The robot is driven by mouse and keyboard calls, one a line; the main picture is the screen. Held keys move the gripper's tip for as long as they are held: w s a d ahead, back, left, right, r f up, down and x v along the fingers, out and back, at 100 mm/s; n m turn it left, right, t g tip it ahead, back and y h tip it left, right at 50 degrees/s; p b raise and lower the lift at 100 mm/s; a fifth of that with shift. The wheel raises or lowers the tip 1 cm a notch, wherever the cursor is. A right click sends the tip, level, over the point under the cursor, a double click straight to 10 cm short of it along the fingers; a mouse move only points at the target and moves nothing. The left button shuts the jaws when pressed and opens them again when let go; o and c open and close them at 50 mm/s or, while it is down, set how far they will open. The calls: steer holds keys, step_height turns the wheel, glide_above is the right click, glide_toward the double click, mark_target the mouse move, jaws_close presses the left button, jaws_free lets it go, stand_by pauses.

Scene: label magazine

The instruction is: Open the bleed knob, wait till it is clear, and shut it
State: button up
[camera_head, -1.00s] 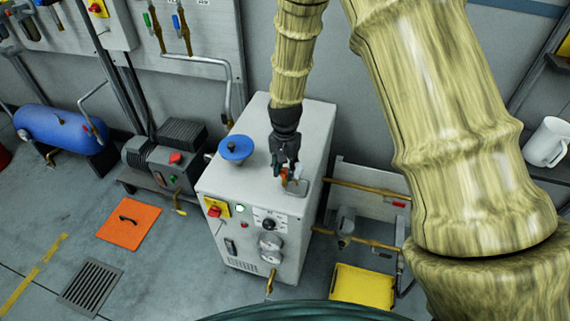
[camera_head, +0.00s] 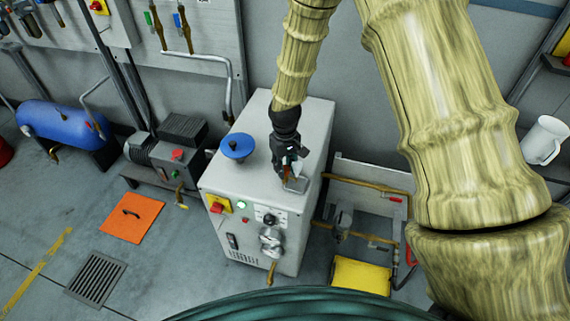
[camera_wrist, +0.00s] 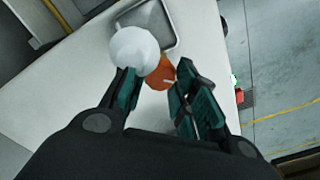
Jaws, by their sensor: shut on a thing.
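The bleed knob (camera_wrist: 160,75) is a small orange piece on top of the pale grey cabinet (camera_head: 245,185). In the wrist view it sits between the fingertips of my gripper (camera_wrist: 156,78), partly hidden by them. A white rounded piece (camera_wrist: 133,49) stands beside it at the left finger. A grey-rimmed shallow tray (camera_wrist: 152,14) lies just beyond. In the head view my gripper (camera_head: 288,168) points down at the cabinet top, shut on the knob. Liquid or bubbles cannot be made out.
A blue round cap (camera_head: 237,146) sits on the cabinet top left of my gripper. The cabinet front carries a red and yellow switch (camera_head: 218,205), a green lamp and dials. Pipework and a yellow box (camera_head: 360,275) stand to the right.

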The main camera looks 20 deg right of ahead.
mark_target(285, 168)
steer(key=shift+n, duration=1.1)
steer(key=shift+p, duration=0.3)
steer(key=o, duration=1.1)
steer(key=shift+c, duration=0.2)
step_height(285, 168, up, 12)
steer(key=shift+s+f, duration=0.1)
